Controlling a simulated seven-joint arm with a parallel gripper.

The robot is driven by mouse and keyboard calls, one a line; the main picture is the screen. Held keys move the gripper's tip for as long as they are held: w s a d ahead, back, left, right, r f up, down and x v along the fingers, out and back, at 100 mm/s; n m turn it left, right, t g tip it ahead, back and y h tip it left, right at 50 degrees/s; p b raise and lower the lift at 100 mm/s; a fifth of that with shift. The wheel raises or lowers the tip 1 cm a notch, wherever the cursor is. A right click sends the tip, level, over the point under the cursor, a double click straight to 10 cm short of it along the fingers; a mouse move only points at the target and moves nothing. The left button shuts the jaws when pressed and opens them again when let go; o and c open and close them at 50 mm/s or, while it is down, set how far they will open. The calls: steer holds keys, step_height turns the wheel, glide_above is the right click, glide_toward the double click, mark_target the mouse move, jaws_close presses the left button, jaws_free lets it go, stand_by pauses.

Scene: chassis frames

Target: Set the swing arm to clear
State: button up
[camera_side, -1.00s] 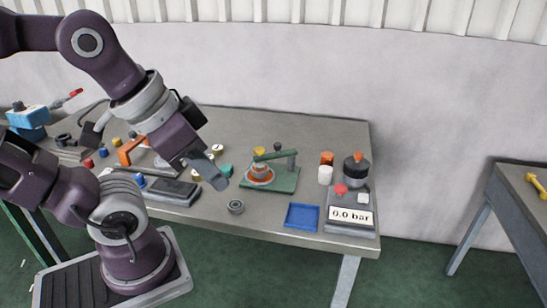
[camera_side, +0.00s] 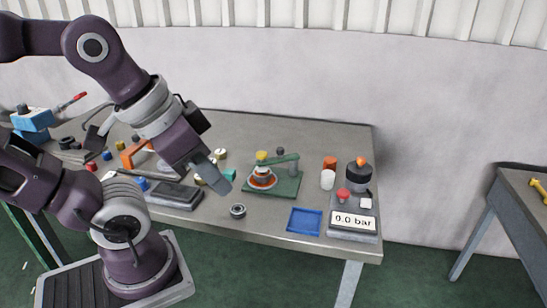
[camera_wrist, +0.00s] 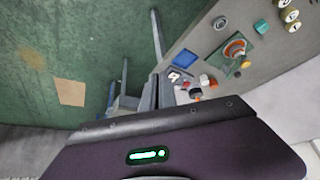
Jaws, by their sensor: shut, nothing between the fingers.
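The green swing arm (camera_side: 276,160) sits on a green base plate (camera_side: 289,188) near the middle of the table. It reaches left from a post (camera_side: 293,167) at the plate's right, across the top of an orange-rimmed round part (camera_side: 262,183). A yellow knob (camera_side: 261,155) shows by its left end. The fixture's green plate also shows small in the wrist view (camera_wrist: 222,54). My gripper (camera_side: 221,187) is shut and empty, in front of and left of the fixture in the side view, apart from it. Its fingers (camera_wrist: 166,92) point away in the wrist view.
An orange-and-white pair of cylinders (camera_side: 328,179) stands behind the tray. A grey ring (camera_side: 237,211) lies near the front edge. Several small parts crowd the left.

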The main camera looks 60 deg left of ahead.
steer(key=o, duration=0.7)
steer(key=shift+n+g, duration=0.3)
steer(key=shift+n, duration=0.5)
steer(key=w+r, duration=0.1)
steer(key=w, duration=0.1)
steer(key=w+a+r, duration=0.1)
steer(key=w, duration=0.1)
steer(key=shift+r, duration=0.2)
steer(key=shift+o, duration=0.6)
steer(key=w+a+r+n, duration=0.2)
steer(key=w, duration=0.3)
steer(key=shift+w+a+g+h, duration=0.2)
steer(key=shift+a+g+h, duration=0.1)
steer(key=shift+g, duration=0.1)
steer(key=n+g, duration=0.4)
steer(key=n, duration=0.5)
glide_above(280, 147)
steer(key=f, duration=1.4)
steer(key=shift+s+d+f, duration=0.1)
steer(key=shift+d, duration=0.15)
step_height(280, 147, down, 7)
steer(key=shift+a+f, duration=0.1)
steer(key=shift+f, duration=0.05)
steer(key=shift+c, duration=0.5)
